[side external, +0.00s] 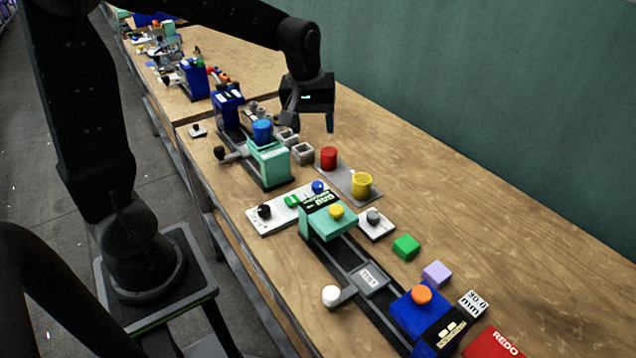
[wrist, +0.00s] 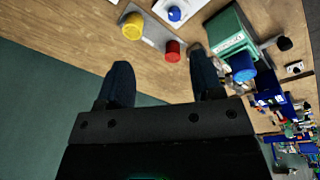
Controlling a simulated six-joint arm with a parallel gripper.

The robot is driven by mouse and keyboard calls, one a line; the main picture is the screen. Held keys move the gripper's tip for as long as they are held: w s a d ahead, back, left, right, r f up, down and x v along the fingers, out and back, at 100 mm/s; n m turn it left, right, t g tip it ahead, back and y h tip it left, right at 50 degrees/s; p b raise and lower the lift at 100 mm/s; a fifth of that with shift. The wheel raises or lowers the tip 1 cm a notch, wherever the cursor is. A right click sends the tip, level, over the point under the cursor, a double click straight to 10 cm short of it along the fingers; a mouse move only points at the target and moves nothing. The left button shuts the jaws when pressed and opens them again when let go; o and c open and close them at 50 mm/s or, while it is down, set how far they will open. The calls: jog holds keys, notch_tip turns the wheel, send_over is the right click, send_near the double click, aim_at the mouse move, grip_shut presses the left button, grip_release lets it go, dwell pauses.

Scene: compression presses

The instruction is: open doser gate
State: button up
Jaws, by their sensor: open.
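My gripper (side external: 308,121) hangs above the table behind the teal unit, its fingers apart and empty. The wrist view shows both fingers (wrist: 162,80) spread over bare wood and the table's edge. I cannot tell for sure which part is the doser gate. A teal box (side external: 270,164) has a blue cylinder (side external: 262,131) by its top and a black knob (side external: 220,153) on its left side. In the wrist view the teal box (wrist: 230,35), blue cylinder (wrist: 243,67) and black knob (wrist: 284,43) are at the upper right, apart from the fingers.
Red (side external: 328,158) and yellow (side external: 362,185) cylinders stand on a grey plate. Small grey boxes (side external: 303,153) are near the teal box. A white knob panel (side external: 280,207) and a second press (side external: 330,218) lie nearer.

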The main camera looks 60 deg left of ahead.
aim_at(318, 184)
jog(key=w+a+f+n+g, duration=0.2)
jog(key=w+a+f+n, duration=0.4)
jog(key=f, duration=0.4)
jog(key=shift+m, duration=0.5)
jog(key=f, duration=0.9)
jog(key=a+f, duration=0.1)
jog(key=f, duration=0.3)
jog(key=shift+f, duration=0.25)
jog(key=shift+c, duration=0.2)
jog(key=c, duration=0.9)
